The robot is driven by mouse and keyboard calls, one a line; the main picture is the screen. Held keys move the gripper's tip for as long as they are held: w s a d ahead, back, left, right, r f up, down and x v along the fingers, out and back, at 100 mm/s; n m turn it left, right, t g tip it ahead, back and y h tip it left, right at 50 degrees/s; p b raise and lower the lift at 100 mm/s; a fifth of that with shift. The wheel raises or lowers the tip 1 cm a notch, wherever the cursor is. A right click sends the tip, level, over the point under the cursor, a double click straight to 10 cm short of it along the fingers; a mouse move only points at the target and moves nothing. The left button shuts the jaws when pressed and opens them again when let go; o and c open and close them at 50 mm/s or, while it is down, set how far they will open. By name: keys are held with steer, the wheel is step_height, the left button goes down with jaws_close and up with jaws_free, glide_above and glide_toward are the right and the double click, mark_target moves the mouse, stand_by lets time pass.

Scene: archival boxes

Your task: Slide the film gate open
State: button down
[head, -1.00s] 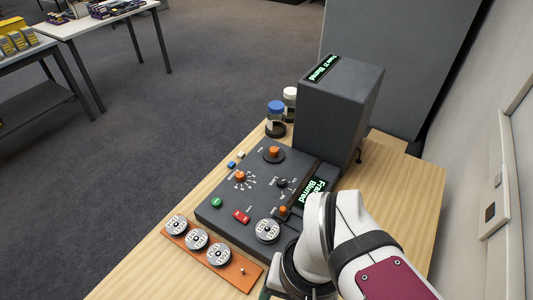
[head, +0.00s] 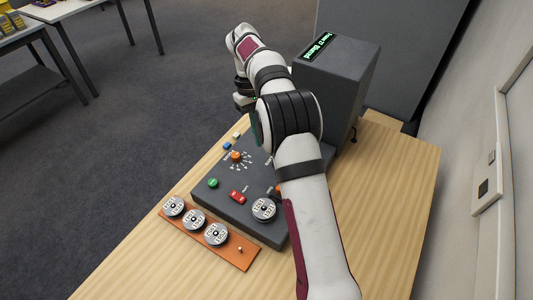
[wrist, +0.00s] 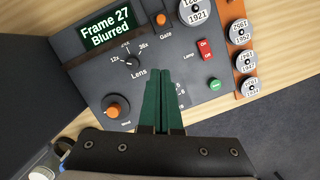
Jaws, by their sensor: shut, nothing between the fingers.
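The film gate's orange knob (wrist: 160,19), labelled Gate, sits at the end of a dark slot at the top of the wrist view. In the head view only a sliver of the knob (head: 278,189) shows beside my arm. My gripper (wrist: 160,72) has two green fingers, shut and empty, over the grey control panel (wrist: 190,70) near the Lens dial (wrist: 132,61). Its tips are apart from the Gate knob, below it in the wrist view. In the head view my arm reaches across the panel and hides its right side; the fingertips are hidden.
A screen (wrist: 107,37) reads "Frame 27 Blurred". Also on the panel are a red lamp switch (wrist: 205,50), a green button (wrist: 215,84), another orange knob (wrist: 113,111) and a reel (head: 263,209). An orange rack (head: 238,258) holds several reels. A tall grey box (head: 345,75) stands behind.

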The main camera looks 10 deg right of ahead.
steer(key=shift+w+f, duration=0.25)
steer(key=shift+f, duration=0.05)
steer(key=x, duration=1)
steer(key=shift+s, duration=0.15)
steer(key=shift+s+d, duration=0.25)
steer(key=shift+s, duration=0.35)
steer(key=shift+s+d, duration=0.2)
steer(key=shift+s, duration=0.45)
steer(key=shift+s+d, duration=0.2)
steer(key=shift+s, duration=0.4)
